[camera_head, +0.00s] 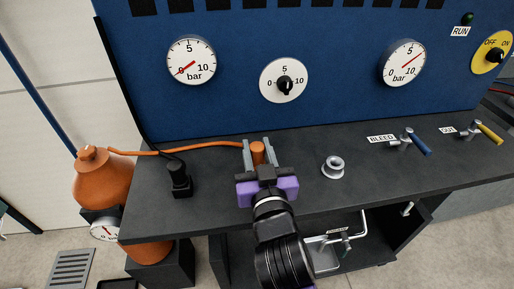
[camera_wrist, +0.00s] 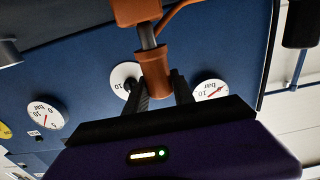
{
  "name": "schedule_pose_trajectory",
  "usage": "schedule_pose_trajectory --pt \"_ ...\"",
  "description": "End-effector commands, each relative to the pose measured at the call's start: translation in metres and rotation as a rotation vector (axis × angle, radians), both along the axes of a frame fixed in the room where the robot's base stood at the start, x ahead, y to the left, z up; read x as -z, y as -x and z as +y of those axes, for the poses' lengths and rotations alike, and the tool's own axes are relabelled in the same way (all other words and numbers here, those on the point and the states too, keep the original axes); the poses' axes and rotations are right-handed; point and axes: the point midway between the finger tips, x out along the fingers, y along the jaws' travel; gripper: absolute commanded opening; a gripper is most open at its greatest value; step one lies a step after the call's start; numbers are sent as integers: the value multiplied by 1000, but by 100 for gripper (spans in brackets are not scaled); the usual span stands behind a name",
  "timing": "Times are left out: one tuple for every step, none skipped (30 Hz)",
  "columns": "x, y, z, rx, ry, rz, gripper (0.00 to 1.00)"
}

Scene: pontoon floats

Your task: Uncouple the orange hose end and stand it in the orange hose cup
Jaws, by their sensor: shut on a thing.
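My gripper (camera_head: 258,148) is over the bench, shut on the orange hose end (camera_head: 258,155), which stands between its two grey fingers. In the wrist view, which is upside down, the fingers (camera_wrist: 161,90) flank the orange hose end (camera_wrist: 154,72). A grey stem joins it to an orange block (camera_wrist: 135,10) cut off by the top edge. I cannot tell whether the hose end is coupled or free, or whether that block is the orange hose cup. The orange hose (camera_head: 200,147) runs left from the gripper to an orange tank (camera_head: 102,180).
A grey ring-shaped fitting (camera_head: 333,167) stands empty on the bench to the right. A black fitting with a black hose (camera_head: 180,179) stands to the left. The bleed lever (camera_head: 412,141) and another yellow-handled lever (camera_head: 484,132) are farther right. A blue gauge panel (camera_head: 230,105) rises behind.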

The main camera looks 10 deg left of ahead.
Motion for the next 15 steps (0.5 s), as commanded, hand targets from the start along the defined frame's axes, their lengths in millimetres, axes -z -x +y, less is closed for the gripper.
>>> schedule_pose_trajectory --pt "2 0 0 0 0 -1 0" --pt "3 0 0 0 0 -1 0" --pt "4 0 0 0 0 -1 0" --pt "4 0 0 0 0 -1 0" --pt "5 0 0 0 0 -1 0" --pt "6 0 0 0 0 -1 0" --pt "6 0 0 0 0 -1 0" --pt "7 0 0 0 0 -1 0" --pt "8 0 0 0 0 -1 0" --pt "9 0 0 0 0 -1 0" --pt "9 0 0 0 0 -1 0" --pt "10 0 0 0 0 -1 0" --pt "11 0 0 0 0 -1 0" --pt "12 0 0 0 0 -1 0" --pt "12 0 0 0 0 -1 0"
